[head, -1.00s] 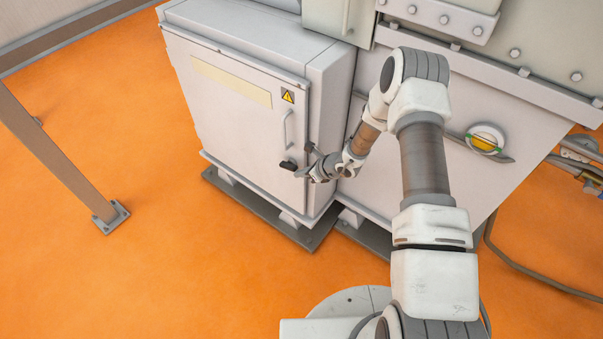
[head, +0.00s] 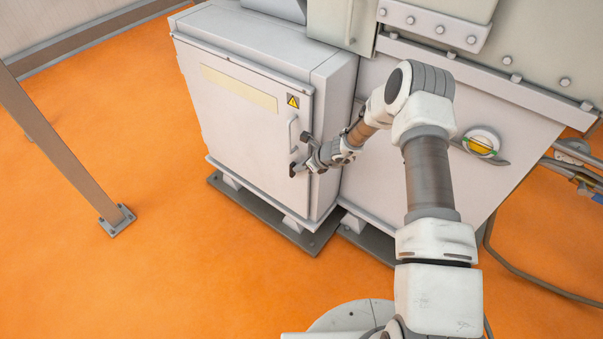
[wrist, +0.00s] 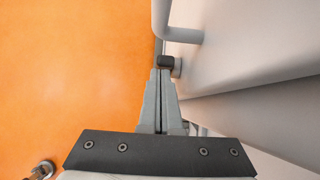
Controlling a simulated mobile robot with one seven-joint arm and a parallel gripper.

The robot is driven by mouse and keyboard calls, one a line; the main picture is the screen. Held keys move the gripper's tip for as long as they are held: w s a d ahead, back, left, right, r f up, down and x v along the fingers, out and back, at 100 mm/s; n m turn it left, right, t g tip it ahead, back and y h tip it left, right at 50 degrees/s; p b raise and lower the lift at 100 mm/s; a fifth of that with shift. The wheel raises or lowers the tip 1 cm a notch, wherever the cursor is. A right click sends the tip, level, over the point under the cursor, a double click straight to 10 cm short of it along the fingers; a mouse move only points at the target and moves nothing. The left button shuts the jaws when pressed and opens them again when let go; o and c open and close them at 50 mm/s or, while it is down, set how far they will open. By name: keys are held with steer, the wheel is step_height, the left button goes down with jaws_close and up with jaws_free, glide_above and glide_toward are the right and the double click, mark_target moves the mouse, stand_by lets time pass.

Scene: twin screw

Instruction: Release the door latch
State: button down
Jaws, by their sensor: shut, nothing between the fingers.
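The grey cabinet door (head: 240,130) stands closed in the head view, with an upright bar handle (head: 291,133) near its right edge. The small black door latch (head: 292,170) is just below that handle. In the wrist view the latch (wrist: 165,62) shows as a dark block on a round grey base, below the end of the handle (wrist: 185,36). My gripper (wrist: 163,74) is shut, with nothing between its fingers. Its tips are right at the latch, and I cannot tell if they touch it. In the head view my gripper (head: 300,166) partly hides the latch area.
A yellow warning label (head: 292,101) is on the door's upper right. A larger machine housing (head: 480,190) stands right of the cabinet. A brown post (head: 70,160) stands on the left. The orange floor (head: 150,240) before the door is clear.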

steer(key=shift+w+a+r+b, duration=0.3)
steer(key=shift+w+a+r, duration=0.35)
steer(key=shift+a+r, duration=0.15)
steer(key=shift+a, duration=0.1)
stand_by(0.4)
steer(key=shift+s+d+f, duration=0.15)
steer(key=shift+s+d, duration=0.05)
steer(key=shift+d, duration=0.25)
steer(key=r+p, duration=0.1)
steer(key=r, duration=0.1)
steer(key=r+p, duration=0.1)
steer(key=r, duration=0.2)
steer(key=d+r+p, duration=0.1)
steer(key=r, duration=0.2)
steer(key=shift+s+r+p, duration=0.2)
steer(key=shift+s+p, duration=0.2)
